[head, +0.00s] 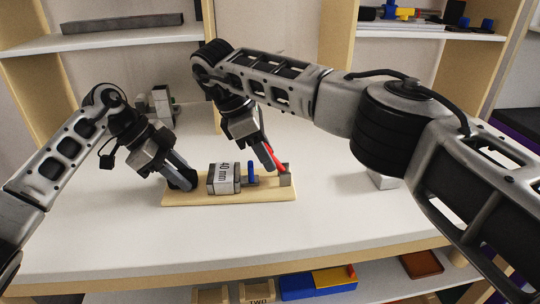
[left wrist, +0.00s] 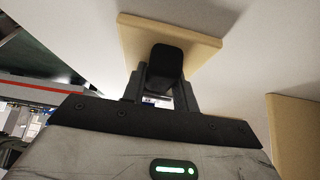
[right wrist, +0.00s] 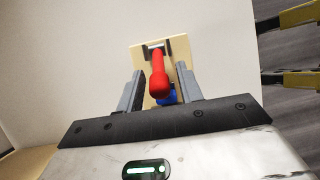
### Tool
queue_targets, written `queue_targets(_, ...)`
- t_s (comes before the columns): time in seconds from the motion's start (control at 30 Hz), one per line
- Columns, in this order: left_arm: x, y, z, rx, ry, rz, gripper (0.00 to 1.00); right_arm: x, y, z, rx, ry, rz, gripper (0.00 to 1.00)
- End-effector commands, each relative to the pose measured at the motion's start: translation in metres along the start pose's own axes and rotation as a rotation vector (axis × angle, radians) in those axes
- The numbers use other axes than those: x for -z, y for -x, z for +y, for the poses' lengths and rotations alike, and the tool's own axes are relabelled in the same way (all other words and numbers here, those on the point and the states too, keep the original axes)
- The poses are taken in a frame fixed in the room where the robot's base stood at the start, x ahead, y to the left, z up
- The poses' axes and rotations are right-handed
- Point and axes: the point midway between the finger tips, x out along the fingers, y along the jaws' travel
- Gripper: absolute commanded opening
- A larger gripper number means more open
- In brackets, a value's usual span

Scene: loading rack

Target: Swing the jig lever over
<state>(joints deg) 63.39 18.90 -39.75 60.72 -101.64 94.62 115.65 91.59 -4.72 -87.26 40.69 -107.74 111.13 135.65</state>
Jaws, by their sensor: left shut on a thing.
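The jig is a pale wooden board (head: 228,200) lying on the white table. A grey block marked 40 mm (head: 222,180) and a blue upright part (head: 251,171) stand on it. The red lever (head: 277,160) sits at its right end by a grey bracket (head: 286,179), tilted up toward the left. My right gripper (head: 268,163) is open at the lever. In the right wrist view the red lever (right wrist: 160,78) lies between the spread fingers, with gaps on both sides. My left gripper (head: 179,173) is shut on the black post (left wrist: 165,65) at the board's left end.
A light block (head: 382,180) lies right of the jig, partly behind my right arm. Shelves rise behind, and a lower shelf holds blue and yellow bins (head: 318,284). The table before the jig is clear.

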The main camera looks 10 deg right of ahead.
Motion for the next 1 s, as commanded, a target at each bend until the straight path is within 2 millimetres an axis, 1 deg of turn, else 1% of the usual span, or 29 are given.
queue_targets(0.2, 0.001, 0.001, 0.0, 0.0, -0.001, 0.002, 0.0, 0.0, 0.023, 0.0, -0.002, -0.001, 0.001, 0.36)
queue_targets(0.5, 0.0, 0.0, 0.0, 0.0, 0.0, 0.001, 0.0, 0.0, 0.052, 0.0, -0.003, -0.002, 0.0, 0.36)
queue_targets(0.67, 0.0, 0.0, 0.0, 0.0, 0.0, 0.001, 0.0, 0.0, 0.059, 0.0, -0.002, 0.0, -0.001, 0.36)
queue_targets(0.97, 0.0, 0.0, 0.0, 0.0, 0.0, 0.0, 0.0, 0.0, 0.059, 0.0, -0.002, 0.0, 0.0, 0.36)
queue_targets(1.0, 0.0, 0.0, 0.0, 0.0, 0.0, 0.0, 0.34, 0.0, 0.059, 0.0, -0.002, 0.0, 0.0, 0.36)
